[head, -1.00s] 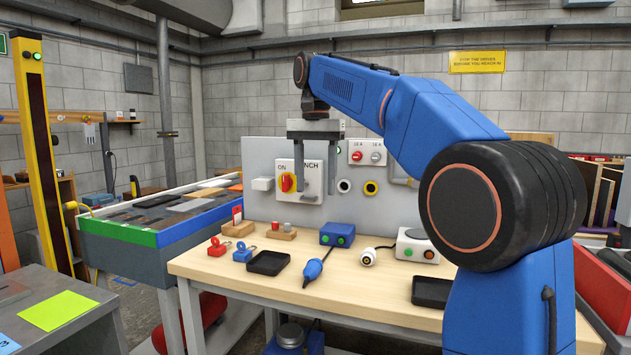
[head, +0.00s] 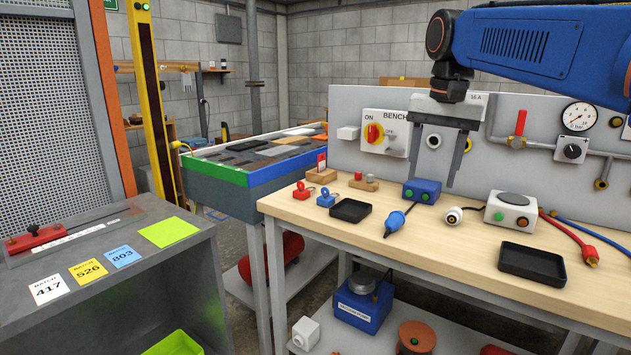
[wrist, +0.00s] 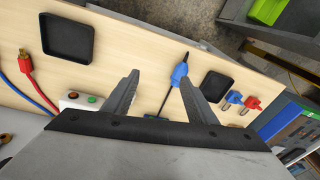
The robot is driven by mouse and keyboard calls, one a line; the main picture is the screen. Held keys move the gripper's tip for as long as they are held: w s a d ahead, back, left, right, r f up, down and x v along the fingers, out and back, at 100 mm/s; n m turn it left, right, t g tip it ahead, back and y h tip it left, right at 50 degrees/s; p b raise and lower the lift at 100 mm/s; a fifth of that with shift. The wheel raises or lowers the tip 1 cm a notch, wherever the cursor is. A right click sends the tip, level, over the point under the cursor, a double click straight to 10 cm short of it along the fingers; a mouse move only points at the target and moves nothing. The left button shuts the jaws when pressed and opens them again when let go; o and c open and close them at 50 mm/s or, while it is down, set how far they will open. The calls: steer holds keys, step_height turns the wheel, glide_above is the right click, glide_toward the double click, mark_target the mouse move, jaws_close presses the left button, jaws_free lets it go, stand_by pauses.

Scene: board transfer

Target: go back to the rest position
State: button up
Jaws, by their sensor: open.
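My gripper (head: 432,165) hangs fingers down above the back part of the wooden bench (head: 470,270), in front of the grey panel. Its two fingers are apart with nothing between them. In the wrist view, my gripper (wrist: 160,100) also shows open and empty over the bench top. A blue plug-like tool with a dark cable (head: 394,222) lies on the bench below. A blue box with green buttons (head: 422,191) sits below the fingers, apart from them as far as I can tell.
Two black trays (head: 350,210) (head: 532,264), a red padlock (head: 303,190), a blue padlock (head: 326,197) and a white button box (head: 511,209) lie on the bench. A grey cabinet (head: 130,270) with numbered cards stands at left. The floor between shows some free room.

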steer(key=s+d+f+n+t, duration=0.1)
steer(key=s+d+f+n, duration=0.1)
steer(key=s+f, duration=0.9)
steer(key=s+d+f+n+t, duration=0.2)
steer(key=s+f+n, duration=0.1)
steer(key=s+f, duration=0.9)
step_height(320, 180, down, 5)
steer(key=shift+s+f, duration=0.15)
steer(key=shift+s, duration=0.15)
